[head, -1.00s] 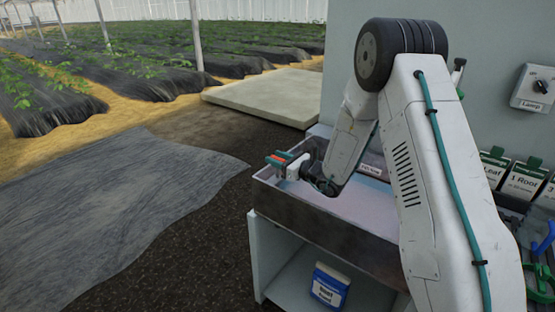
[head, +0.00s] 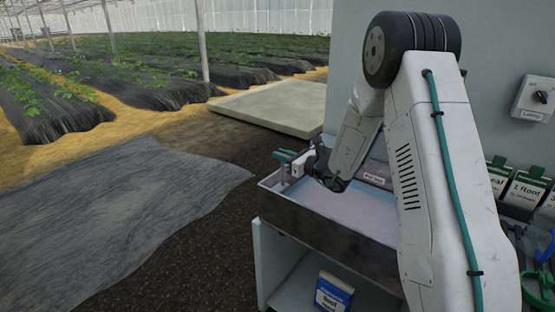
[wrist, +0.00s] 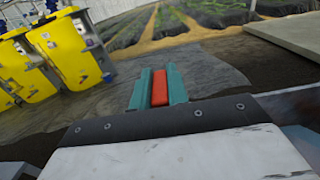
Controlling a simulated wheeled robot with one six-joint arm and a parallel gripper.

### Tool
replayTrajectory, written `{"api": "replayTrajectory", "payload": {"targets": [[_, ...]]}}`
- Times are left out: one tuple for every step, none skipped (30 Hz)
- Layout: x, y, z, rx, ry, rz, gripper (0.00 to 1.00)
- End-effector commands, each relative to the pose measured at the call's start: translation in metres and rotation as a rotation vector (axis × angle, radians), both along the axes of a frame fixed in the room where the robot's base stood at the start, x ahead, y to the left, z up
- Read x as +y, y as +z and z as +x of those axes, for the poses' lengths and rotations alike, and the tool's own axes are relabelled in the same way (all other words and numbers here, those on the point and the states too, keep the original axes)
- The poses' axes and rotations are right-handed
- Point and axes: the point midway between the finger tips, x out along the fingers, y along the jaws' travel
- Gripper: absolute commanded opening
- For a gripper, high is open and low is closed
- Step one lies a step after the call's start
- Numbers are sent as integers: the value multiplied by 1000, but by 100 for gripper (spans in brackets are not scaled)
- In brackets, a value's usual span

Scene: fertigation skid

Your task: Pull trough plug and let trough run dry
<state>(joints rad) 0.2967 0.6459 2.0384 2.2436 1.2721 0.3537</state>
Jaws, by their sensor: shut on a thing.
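The trough (head: 320,228) is a grey-walled basin on a white stand, with a pale bluish-pink surface inside. Whether that is water or bare floor is hard to tell. My gripper (head: 286,156) is above the trough's far left corner, its teal fingers pointing left. In the wrist view my gripper (wrist: 158,88) is shut on a red piece (wrist: 159,88) between the fingers. I cannot tell if this red piece is the trough plug; no other plug shows. My arm hides part of the trough's right side.
A blue-and-white container (head: 333,292) stands under the trough. Labelled packets (head: 524,190) and a lamp switch (head: 537,98) are at the right. Yellow containers (wrist: 70,48) show in the wrist view. A grey sheet (head: 110,210) lies on open ground at left.

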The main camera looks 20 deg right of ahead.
Motion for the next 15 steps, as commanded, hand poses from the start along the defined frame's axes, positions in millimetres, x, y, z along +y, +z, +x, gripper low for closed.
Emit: {"api": "replayTrajectory", "payload": {"targets": [[0, 2, 0, -4, 0, 0, 0], [-1, 2, 0, -4, 0, 0, 22], [-1, 2, 0, -4, 0, 0, 33], [-1, 2, 0, -4, 0, 0, 38], [-1, 1, 0, -4, 0, 0, 38], [0, 1, 0, -4, 0, 0, 38], [0, 1, 0, -3, 0, -1, 38], [0, 1, 0, -3, 0, -1, 38], [0, 1, 0, -2, 0, 0, 38], [0, 1, 0, -2, 0, 0, 38], [0, 1, 0, -2, 0, 0, 38], [0, 1, 0, -2, 0, 0, 38], [-1, 1, -1, -2, 0, 0, 38], [-2, 1, -3, -1, 0, 0, 38], [-4, 1, -6, -2, -1, -1, 38]]}}
